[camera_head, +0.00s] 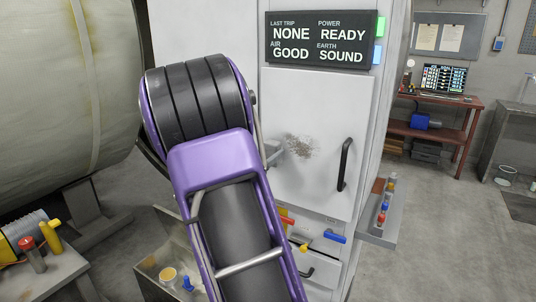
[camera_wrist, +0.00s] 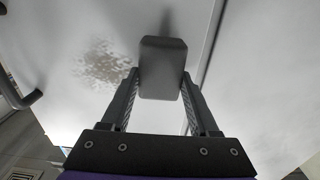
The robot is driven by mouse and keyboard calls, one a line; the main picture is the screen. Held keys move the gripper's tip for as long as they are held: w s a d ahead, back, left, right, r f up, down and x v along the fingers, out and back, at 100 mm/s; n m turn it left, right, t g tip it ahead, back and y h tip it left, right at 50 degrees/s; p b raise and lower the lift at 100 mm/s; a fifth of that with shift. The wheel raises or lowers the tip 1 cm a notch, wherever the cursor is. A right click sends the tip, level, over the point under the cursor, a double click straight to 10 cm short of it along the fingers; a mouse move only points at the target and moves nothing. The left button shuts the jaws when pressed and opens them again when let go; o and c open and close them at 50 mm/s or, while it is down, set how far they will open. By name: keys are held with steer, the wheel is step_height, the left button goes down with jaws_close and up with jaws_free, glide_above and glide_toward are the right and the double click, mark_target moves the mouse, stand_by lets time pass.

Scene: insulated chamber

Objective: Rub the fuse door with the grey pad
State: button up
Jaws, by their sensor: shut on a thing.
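The fuse door (camera_head: 318,110) is the pale door of the tall cabinet, and it is shut. A speckled brown-grey smudge (camera_head: 301,146) lies on it, left of the dark door handle (camera_head: 345,165). In the wrist view my gripper (camera_wrist: 161,76) is shut on the grey pad (camera_wrist: 163,68), a rounded block held between both fingertips. The pad faces the door beside the smudge (camera_wrist: 103,64), not over it. A dark shadow lies by the pad; I cannot tell whether it touches the door. In the head view my purple arm hides most of the gripper.
A sign panel (camera_head: 321,38) sits above the door. Coloured levers (camera_head: 335,237) stick out below it. A side shelf (camera_head: 378,222) with small coloured items is at the cabinet's right. A large tank (camera_head: 60,90) stands left, and an open bin (camera_head: 160,265) is low beside my arm.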

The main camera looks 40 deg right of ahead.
steer(key=shift+w+d, duration=0.2)
steer(key=shift+d, duration=0.25)
